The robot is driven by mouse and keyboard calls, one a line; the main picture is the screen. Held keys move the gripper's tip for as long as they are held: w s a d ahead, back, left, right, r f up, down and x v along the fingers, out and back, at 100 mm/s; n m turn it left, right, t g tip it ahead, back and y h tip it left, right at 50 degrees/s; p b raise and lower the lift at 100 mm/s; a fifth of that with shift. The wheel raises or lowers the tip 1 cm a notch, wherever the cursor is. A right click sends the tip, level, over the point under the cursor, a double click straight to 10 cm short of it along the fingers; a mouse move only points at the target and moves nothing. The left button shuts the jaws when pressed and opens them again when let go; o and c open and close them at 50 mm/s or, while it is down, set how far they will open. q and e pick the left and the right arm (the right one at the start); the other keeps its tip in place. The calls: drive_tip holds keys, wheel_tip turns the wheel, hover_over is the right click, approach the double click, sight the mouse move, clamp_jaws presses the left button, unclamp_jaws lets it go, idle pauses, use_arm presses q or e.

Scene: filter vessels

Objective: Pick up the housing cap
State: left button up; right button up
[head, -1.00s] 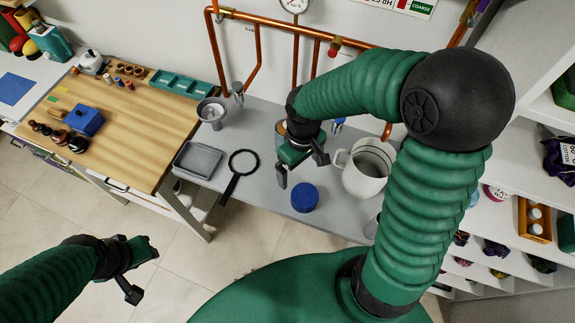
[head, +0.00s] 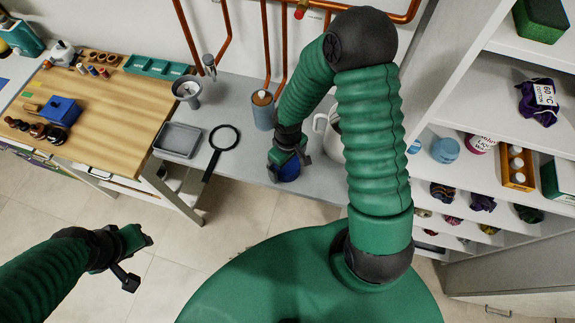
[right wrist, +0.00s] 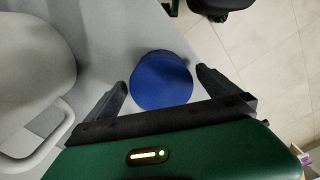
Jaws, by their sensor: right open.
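The round blue housing cap (head: 289,173) sits on the grey bench near its front edge. My right gripper (head: 288,170) is over it, pointing down, and hides part of it in the head view. In the right wrist view the cap (right wrist: 161,82) lies between the two fingertips of my open right gripper (right wrist: 162,82), with a small gap on each side. My left gripper (head: 141,262) is open and empty, low at the left, away from the bench.
A white pitcher (head: 319,123) stands right of the gripper, partly hidden by my arm; it also shows in the right wrist view (right wrist: 32,75). A blue-grey canister (head: 262,113) stands behind. A black ring wrench (head: 222,139) and a grey tray (head: 178,140) lie left.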

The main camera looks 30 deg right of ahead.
drive_tip(key=shift+d, duration=0.1)
drive_tip(key=shift+w+f, duration=0.1)
drive_tip(key=shift+w, duration=0.1)
drive_tip(key=shift+c, duration=2)
drive_tip(key=shift+a, duration=0.25)
drive_tip(key=c, duration=0.5)
drive_tip(key=shift+s, duration=0.1)
drive_tip(key=c, duration=0.5)
use_arm(q)
drive_tip(key=shift+w+a+f, duration=0.1)
drive_tip(key=shift+w, duration=0.1)
use_arm(e)
drive_tip(key=shift+d, duration=0.1)
